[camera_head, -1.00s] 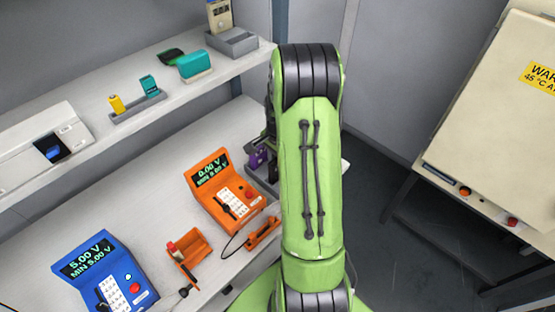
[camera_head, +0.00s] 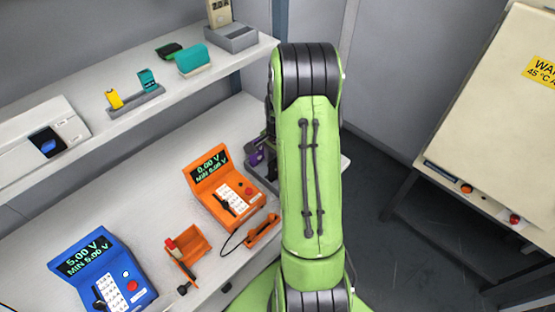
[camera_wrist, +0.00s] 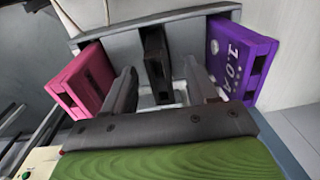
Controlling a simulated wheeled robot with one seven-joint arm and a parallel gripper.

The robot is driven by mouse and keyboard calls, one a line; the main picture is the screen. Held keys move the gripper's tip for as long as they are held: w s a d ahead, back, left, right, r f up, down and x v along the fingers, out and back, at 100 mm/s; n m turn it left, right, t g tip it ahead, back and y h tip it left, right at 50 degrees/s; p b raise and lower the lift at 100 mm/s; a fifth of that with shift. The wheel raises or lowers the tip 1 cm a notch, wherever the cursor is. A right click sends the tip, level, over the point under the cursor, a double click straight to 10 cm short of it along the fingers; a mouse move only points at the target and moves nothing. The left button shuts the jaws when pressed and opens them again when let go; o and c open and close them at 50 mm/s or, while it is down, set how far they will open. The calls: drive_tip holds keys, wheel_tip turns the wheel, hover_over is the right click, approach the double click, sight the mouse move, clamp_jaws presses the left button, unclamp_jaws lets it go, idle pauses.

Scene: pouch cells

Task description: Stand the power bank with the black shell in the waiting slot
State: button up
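A grey rack (camera_wrist: 120,40) fills the upper part of the wrist view. A black-shelled power bank (camera_wrist: 154,58) stands upright in its middle, between a pink one (camera_wrist: 84,78) on the left and a purple one (camera_wrist: 238,58) on the right. My gripper (camera_wrist: 166,88) is open, with one finger on each side of the black power bank and a visible gap on the right. Whether the left finger touches it is unclear. In the head view my green arm hides the gripper and most of the rack; part of the purple power bank (camera_head: 257,156) shows.
A shelf above holds a grey holder (camera_head: 137,101), a teal item (camera_head: 194,60) and a dark item (camera_head: 169,51). A cream cabinet (camera_head: 495,100) stands right.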

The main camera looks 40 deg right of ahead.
wheel_tip(320, 180, up, 16)
drive_tip(key=p, duration=0.3)
drive_tip(key=shift+s, duration=0.4)
drive_tip(key=shift+f, duration=0.15)
drive_tip(key=s+a+r+n+t, duration=0.1)
drive_tip(key=s+a+r+n, duration=0.2)
drive_tip(key=a+r+n, duration=0.35)
drive_tip(key=s+a+r+n+t, duration=0.1)
drive_tip(key=s+a+r+n, duration=0.15)
drive_tip(key=a, duration=0.65)
drive_tip(key=s+a+n+t, duration=0.3)
drive_tip(key=s+a+n, duration=0.4)
drive_tip(key=s+n, duration=0.1)
drive_tip(key=shift+s+a+r+n, duration=0.2)
drive_tip(key=shift+s+a+n, duration=0.15)
drive_tip(key=shift+s, duration=0.25)
